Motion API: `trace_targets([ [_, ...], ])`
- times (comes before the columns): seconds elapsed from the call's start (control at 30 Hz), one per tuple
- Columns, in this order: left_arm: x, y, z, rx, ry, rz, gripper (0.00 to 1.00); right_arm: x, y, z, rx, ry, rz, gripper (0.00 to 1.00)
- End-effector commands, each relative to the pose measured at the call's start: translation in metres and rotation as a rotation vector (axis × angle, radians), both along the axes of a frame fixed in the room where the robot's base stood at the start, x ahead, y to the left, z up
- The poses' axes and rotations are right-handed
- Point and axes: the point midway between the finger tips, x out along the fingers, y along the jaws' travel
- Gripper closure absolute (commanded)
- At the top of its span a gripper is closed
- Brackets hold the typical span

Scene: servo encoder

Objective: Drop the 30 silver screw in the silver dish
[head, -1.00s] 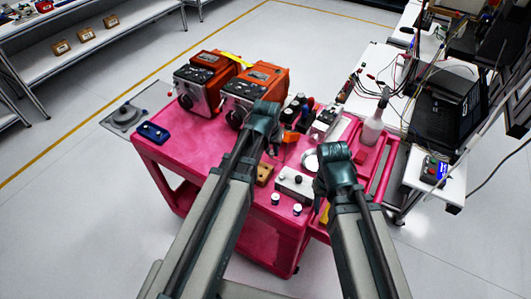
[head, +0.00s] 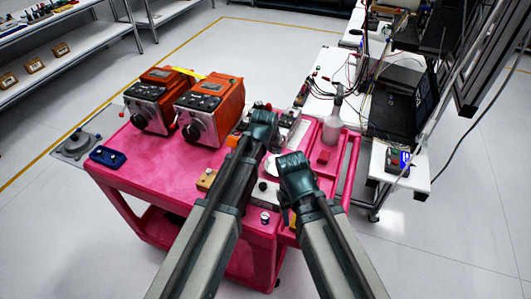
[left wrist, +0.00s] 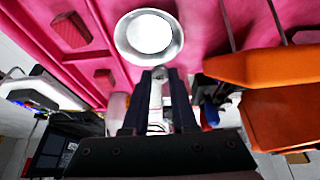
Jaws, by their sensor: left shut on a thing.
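My left gripper (left wrist: 157,78) is shut on a slim pale silver screw (left wrist: 155,98), which stands between the two dark fingers in the left wrist view. The number 30 cannot be read. The round silver dish (left wrist: 149,36) lies on the pink cart top, just beyond the fingertips in that view. In the head view the dish (head: 273,167) shows partly between my two arms. My left gripper (head: 272,143) is over the cart near the dish, its fingers mostly hidden. My right gripper (head: 293,170) is beside the dish on the right, and its fingers are hidden.
Two orange-and-grey units (head: 210,108) stand at the back of the pink cart (head: 140,165). A spray bottle (head: 333,124) stands at the right. The cart's left front area is clear.

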Motion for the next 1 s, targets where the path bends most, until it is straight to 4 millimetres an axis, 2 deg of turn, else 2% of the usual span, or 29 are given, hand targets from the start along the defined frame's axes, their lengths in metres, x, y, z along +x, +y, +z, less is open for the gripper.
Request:
trace_targets([
  [0.47, 0.001, -0.002, -0.010, -0.002, -0.004, -0.004, 1.00, 0.000, 0.000, -0.010, 0.000, 0.000, 0.000, 0.50],
  [1.0, 0.001, -0.002, -0.054, -0.002, -0.004, -0.003, 1.00, 0.000, 0.000, -0.054, 0.000, 0.000, 0.000, 0.50],
])
